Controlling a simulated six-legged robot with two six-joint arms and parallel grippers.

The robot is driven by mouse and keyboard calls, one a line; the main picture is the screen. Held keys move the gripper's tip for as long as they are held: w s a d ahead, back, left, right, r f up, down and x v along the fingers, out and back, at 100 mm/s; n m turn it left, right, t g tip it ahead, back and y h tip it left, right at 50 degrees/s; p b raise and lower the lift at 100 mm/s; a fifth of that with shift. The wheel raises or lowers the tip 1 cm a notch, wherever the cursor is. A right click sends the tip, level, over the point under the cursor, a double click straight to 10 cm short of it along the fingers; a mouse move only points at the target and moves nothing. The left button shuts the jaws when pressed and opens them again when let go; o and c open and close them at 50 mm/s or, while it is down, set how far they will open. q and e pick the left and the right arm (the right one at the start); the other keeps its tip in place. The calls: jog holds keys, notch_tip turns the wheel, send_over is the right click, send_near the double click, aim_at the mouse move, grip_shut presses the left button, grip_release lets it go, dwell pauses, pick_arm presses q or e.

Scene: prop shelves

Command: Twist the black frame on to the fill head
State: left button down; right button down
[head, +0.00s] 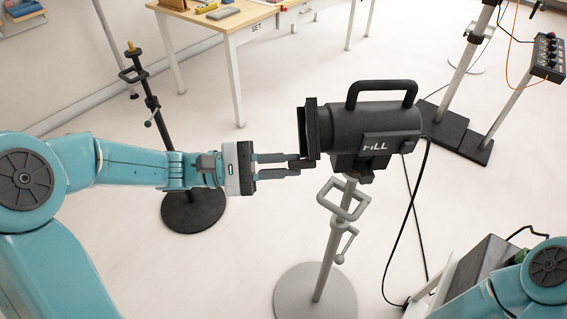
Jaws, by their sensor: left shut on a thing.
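The fill head (378,128) is a black lamp with a top handle and a "FILL" label, on a grey stand (331,235). The black frame (309,130) is at the lamp's left front end, upright and close against it. I cannot tell whether it is seated or turned fully. My left gripper (300,166) comes in from the left, its fingers shut on the frame's lower edge. Of my right arm only a teal part shows at the lower right; its gripper is out of view.
A black stand (193,205) with a round base is behind my left arm. A wooden table (232,38) stands at the back. A control box (548,57) on a post is at the right. A black cable (413,210) hangs from the lamp to the floor. A grey box (482,268) is at the lower right.

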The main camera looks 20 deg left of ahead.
pick_arm(q)
jog(key=shift+w+a+f+m+g+b, duration=0.2)
jog(key=shift+w+m+b, duration=0.1)
jog(key=shift+m+b, duration=0.65)
jog(key=shift+w+a+f+m+g+b, duration=0.1)
jog(key=shift+w+f+m+g+b, duration=0.15)
jog(key=shift+m+b, duration=0.65)
jog(key=shift+b, duration=0.3)
jog(key=m+b, duration=0.1)
jog(key=b, duration=0.1)
jog(key=w+m+b, duration=0.1)
jog(key=b, duration=0.1)
jog(key=shift+w+a+f+m+y, duration=0.2)
jog(key=shift+a+m+y, duration=0.05)
jog(key=shift+m+y, duration=0.1)
